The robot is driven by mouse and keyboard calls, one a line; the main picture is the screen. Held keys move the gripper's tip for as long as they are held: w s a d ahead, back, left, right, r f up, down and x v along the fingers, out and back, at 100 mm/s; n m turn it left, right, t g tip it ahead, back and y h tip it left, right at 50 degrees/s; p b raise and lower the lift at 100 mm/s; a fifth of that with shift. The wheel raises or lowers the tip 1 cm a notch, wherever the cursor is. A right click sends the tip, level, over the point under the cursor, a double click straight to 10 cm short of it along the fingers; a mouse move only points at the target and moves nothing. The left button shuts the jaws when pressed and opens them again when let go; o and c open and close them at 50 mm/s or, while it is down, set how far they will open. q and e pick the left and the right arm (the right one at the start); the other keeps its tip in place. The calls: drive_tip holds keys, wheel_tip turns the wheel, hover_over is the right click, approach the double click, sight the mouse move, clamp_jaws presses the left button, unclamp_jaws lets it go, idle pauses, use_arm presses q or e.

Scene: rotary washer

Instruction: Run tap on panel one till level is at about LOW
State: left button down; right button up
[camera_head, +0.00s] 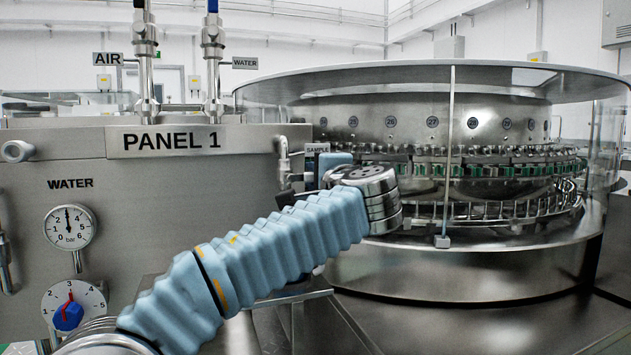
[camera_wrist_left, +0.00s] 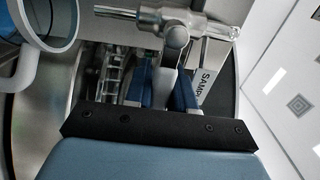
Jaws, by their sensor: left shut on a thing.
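Panel one is the steel panel marked PANEL 1 (camera_head: 168,141) at the left of the head view. The tap (camera_wrist_left: 175,38) also shows at the top of the left wrist view. My left gripper (camera_wrist_left: 166,80) has its two blue-edged fingers shut on a pale grey piece just below the tap body, which looks like the tap's handle. In the head view, my wrist hides most of this gripper. No LOW mark can be made out. My right gripper is not in view.
The round washer (camera_head: 450,260) with its clear guard fills the right side, close behind my left wrist. A WATER gauge (camera_head: 70,227) and a blue-and-red dial (camera_head: 69,316) are on the panel's left. Pipes with valves (camera_head: 147,60) rise above the panel.

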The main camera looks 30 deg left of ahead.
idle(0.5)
use_arm(q)
drive_tip(key=c, duration=1)
unclamp_jaws()
drive_tip(key=shift+r, duration=0.1)
drive_tip(key=shift+c, duration=0.2)
drive_tip(key=shift+s, duration=0.1)
drive_tip(key=v, duration=1.3)
drive_tip(key=shift+s+d, duration=0.2)
drive_tip(key=shift+d, duration=0.05)
